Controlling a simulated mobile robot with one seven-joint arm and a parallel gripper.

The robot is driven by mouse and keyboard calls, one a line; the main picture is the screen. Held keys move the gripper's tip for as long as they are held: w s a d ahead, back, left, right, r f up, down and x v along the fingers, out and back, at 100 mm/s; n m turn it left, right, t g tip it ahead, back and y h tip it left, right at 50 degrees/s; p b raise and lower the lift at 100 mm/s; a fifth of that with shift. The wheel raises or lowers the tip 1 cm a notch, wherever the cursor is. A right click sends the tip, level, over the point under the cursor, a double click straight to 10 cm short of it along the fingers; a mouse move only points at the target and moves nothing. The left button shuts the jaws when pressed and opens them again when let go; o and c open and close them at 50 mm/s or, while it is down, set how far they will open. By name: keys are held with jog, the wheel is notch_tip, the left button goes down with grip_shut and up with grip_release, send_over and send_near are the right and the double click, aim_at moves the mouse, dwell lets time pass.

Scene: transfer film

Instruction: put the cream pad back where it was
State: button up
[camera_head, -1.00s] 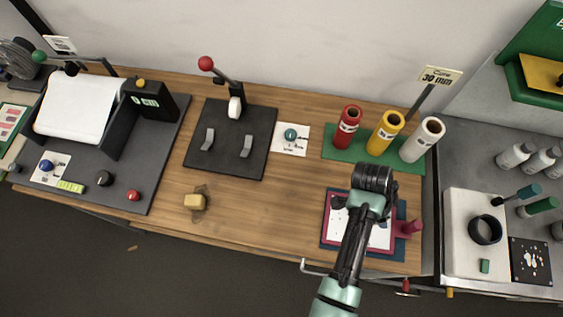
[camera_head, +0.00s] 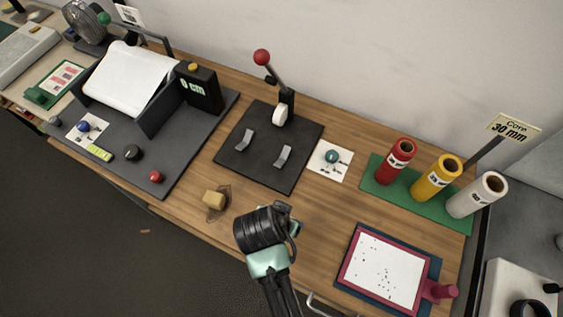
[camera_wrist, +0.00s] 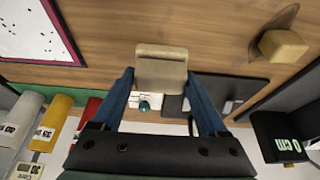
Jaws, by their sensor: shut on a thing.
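A cream pad (camera_wrist: 161,66) is held between the two blue fingers of my gripper (camera_wrist: 160,80) in the wrist view. In the head view my gripper (camera_head: 284,222) is over the front middle of the wooden bench, right of a tan block; its wrist hides the fingertips and the held pad there. The pink-framed board (camera_head: 345,266) with a white speckled sheet (camera_head: 385,268) lies on a dark blue mat at the right front. Its corner also shows at the upper left of the wrist view.
The tan block (camera_head: 214,198) sits on a brown stain. Behind are a black plate (camera_head: 262,165) with a red-knobbed lever (camera_head: 262,58) and a white card (camera_head: 321,170). Red, yellow and white rolls stand on a green base (camera_head: 372,175). Bare wood lies between the gripper and framed board.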

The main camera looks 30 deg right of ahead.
jog(key=shift+f+p, duration=0.35)
jog(key=shift+f, duration=3.2)
jog(key=shift+f, duration=0.1)
